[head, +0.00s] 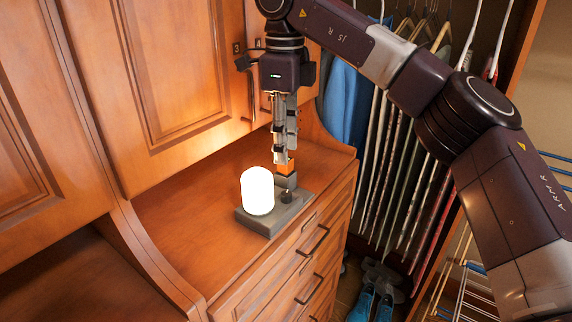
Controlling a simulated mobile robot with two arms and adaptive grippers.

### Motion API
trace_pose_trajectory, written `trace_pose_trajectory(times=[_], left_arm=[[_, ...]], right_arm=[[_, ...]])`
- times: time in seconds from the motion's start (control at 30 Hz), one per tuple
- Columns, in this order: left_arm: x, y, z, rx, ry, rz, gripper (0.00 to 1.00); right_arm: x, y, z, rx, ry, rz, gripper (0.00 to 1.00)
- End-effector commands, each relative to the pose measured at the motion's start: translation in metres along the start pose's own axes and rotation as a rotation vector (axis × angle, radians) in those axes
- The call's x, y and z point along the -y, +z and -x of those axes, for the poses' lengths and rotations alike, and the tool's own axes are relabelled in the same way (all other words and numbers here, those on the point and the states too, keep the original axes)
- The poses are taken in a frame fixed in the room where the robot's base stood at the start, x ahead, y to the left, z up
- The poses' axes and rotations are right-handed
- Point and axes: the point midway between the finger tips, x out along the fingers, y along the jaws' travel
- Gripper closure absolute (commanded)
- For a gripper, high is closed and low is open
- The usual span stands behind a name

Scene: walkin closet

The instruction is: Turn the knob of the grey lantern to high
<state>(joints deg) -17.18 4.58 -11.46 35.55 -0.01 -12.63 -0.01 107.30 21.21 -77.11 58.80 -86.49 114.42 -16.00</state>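The grey lantern (270,226) stands upright on the wooden counter, with a flat grey base and a white rounded shade (257,190) that glows brightly. A small dark knob (286,196) sticks up from the base, to the right of the shade. My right gripper (287,177) points down just above and behind the knob, its tips close to it. I cannot tell whether they touch it. The gripper shows almost edge-on, with an orange part near its tips, so its opening is hidden. My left gripper is not in view.
The wooden counter (185,225) has free room left of the lantern. Cabinet doors (170,70) rise behind it, and drawers with dark handles (312,245) are below its front edge. Hanging clothes (345,105) and blue shoes on the floor (372,300) are to the right.

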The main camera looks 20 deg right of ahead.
Motion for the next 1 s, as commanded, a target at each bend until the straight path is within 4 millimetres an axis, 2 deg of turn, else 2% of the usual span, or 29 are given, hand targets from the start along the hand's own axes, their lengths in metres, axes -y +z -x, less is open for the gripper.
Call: trace_pose_trajectory(times=[0.2, 0.4, 0.5, 0.67, 1.0], left_arm=[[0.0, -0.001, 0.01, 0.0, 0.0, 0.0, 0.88], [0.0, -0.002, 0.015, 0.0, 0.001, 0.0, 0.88], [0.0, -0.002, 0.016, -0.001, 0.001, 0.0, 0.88], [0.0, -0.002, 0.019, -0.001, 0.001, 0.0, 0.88], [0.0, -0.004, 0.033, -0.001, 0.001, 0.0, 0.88]], right_arm=[[0.002, 0.0, -0.018, 0.001, 0.01, 0.413, 0.65], [0.002, 0.0, -0.031, 0.007, 0.015, 0.701, 0.65], [0.002, 0.0, -0.035, 0.008, 0.016, 0.771, 0.65], [0.002, 0.0, -0.047, 0.008, 0.017, 0.794, 0.65], [0.001, -0.001, -0.098, 0.007, 0.017, 0.791, 0.65]])
